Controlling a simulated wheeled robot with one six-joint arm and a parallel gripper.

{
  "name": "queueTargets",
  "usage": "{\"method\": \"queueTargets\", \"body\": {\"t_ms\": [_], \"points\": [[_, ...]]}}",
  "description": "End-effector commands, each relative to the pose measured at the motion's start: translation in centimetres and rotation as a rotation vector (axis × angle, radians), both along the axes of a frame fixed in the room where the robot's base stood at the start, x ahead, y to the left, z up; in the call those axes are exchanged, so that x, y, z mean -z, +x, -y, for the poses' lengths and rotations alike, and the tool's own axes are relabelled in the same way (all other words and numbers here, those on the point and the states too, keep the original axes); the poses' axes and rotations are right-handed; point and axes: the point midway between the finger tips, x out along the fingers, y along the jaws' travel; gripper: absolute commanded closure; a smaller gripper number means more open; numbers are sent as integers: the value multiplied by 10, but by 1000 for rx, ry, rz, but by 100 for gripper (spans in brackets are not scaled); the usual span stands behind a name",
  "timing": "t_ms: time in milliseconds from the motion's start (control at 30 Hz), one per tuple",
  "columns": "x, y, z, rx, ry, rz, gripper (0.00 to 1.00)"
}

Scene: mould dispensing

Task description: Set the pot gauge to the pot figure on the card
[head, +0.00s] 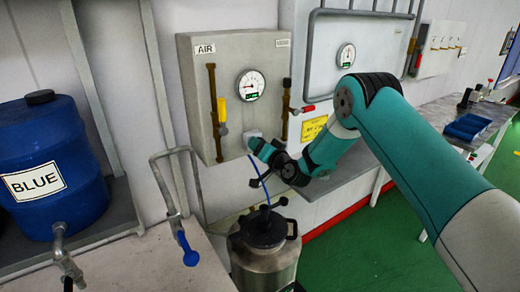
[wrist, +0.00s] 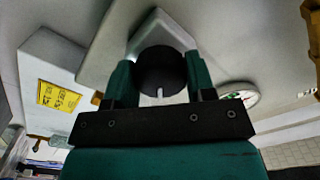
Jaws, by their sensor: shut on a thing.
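My gripper (head: 256,146) is at the lower front of the grey box labelled AIR (head: 200,110). In the wrist view its two teal fingers (wrist: 160,85) are shut on a dark round knob (wrist: 158,66) with a white mark on its face. A pale square base shows behind the knob. A round white gauge (head: 250,85) with a green label is above the gripper on the box; its reading is too small to tell. A gauge edge also shows in the wrist view (wrist: 240,95). A yellow card (head: 313,128) hangs right of the box; its writing is not legible.
A metal pot (head: 265,262) with a dark lid and blue hose stands below the box. A yellow-handled lever (head: 221,110) is left of the gauge. Another gauge (head: 346,55) is on the panel to the right. A blue BLUE drum (head: 55,135) stands left.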

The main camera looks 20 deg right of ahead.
Motion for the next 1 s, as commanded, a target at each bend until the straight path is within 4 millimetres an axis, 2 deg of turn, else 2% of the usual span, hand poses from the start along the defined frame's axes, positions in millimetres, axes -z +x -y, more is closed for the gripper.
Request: {"method": "queueTargets", "body": {"t_ms": [400,433,500,533,833,1000], "points": [[0,0,0,-1,5,-3,74],[0,0,0,-1,5,-3,43],[0,0,0,-1,5,-3,27],[0,0,0,-1,5,-3,24],[1,-2,1,-1,5,-2,24],[5,-18,7,0,6,-5,24]]}}
